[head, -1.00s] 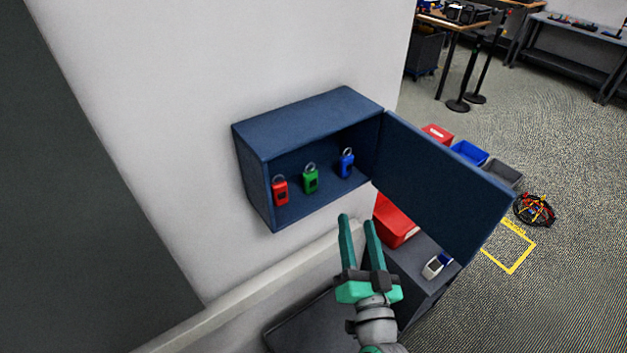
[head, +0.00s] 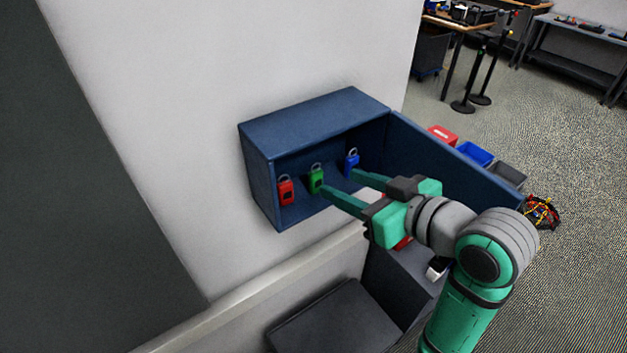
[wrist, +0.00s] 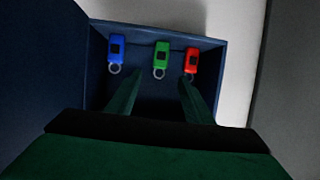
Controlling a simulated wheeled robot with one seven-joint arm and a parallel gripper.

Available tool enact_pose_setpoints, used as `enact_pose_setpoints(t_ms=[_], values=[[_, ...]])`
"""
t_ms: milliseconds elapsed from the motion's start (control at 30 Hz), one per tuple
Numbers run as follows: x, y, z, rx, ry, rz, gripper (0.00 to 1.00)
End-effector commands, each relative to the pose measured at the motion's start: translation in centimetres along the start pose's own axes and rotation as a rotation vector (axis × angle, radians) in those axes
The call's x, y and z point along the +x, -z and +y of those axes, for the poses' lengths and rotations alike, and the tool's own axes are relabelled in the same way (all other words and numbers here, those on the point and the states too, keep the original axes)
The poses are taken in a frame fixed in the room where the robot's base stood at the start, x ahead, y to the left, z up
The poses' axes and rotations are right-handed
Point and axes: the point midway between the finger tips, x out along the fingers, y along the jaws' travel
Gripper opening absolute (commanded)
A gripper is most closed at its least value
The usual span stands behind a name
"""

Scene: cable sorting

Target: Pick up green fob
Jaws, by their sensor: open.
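The green fob (head: 316,180) hangs in the open blue wall cabinet (head: 312,115), between the red fob (head: 286,192) on the left and the blue fob (head: 351,163) on the right. My gripper (head: 339,181) is open and empty, its fingers reaching into the cabinet's opening. One fingertip is close to the green fob in the head view; I cannot tell if they touch. In the wrist view the green fob (wrist: 161,54) lies ahead of the gap between the fingers (wrist: 158,80), with the blue fob (wrist: 116,49) left and the red fob (wrist: 191,61) right.
The cabinet's open door (head: 465,165) stands out to the right, behind my gripper. A dark grey box (head: 330,318) is below. Red, blue (head: 475,153) and grey bins and a cable bundle (head: 541,212) are on the floor at the right.

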Motion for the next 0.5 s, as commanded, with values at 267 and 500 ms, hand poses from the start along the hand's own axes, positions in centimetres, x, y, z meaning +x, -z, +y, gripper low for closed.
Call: enact_pose_setpoints(t_ms=[267,500], values=[[2.1,-0.2,0.0,-0.018,0.003,-0.033,0.47],[4.9,-0.3,0.0,-0.017,0.000,-0.032,0.47]])
